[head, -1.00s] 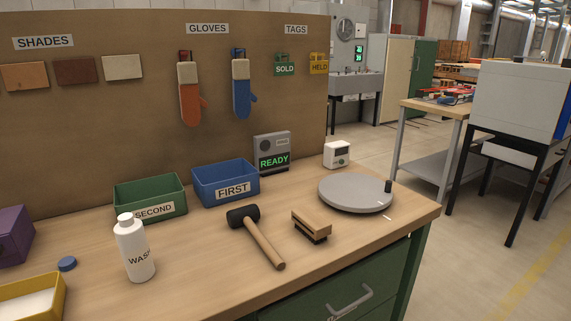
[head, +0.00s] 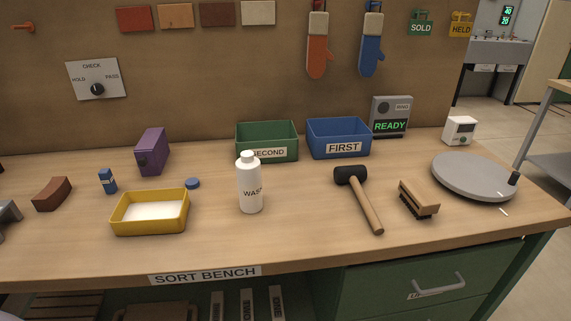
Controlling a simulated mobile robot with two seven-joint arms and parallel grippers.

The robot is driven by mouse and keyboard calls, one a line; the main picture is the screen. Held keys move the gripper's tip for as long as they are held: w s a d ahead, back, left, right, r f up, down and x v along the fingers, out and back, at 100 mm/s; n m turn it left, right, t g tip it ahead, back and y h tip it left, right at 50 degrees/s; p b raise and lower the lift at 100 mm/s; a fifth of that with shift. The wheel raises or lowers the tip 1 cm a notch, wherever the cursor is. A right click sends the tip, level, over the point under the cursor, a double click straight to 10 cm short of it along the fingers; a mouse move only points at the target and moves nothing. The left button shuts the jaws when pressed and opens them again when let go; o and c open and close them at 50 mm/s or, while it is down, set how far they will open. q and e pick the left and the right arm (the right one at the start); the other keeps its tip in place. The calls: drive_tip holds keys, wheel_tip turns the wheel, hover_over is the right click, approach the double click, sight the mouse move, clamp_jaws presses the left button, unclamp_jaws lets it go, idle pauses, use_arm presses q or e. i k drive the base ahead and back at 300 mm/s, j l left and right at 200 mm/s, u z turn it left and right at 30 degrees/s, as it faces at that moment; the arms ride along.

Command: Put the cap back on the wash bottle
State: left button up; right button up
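The white wash bottle (head: 250,188) stands upright on the bench, in front of the green SECOND bin. Its top shows a narrow white neck. A small round blue cap (head: 193,183) lies on the bench to the left of the bottle, just behind the right end of the yellow tray. The cap and the bottle are apart.
The yellow tray (head: 122,222) with white contents stands left of the bottle. The green bin (head: 282,141) and blue bin (head: 351,137) stand behind. A mallet (head: 366,205), a brush (head: 415,197) and a grey turntable (head: 470,175) lie to the right. The bench front is clear.

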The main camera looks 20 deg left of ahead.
sight(248, 167)
drive_tip(key=u, duration=1.4)
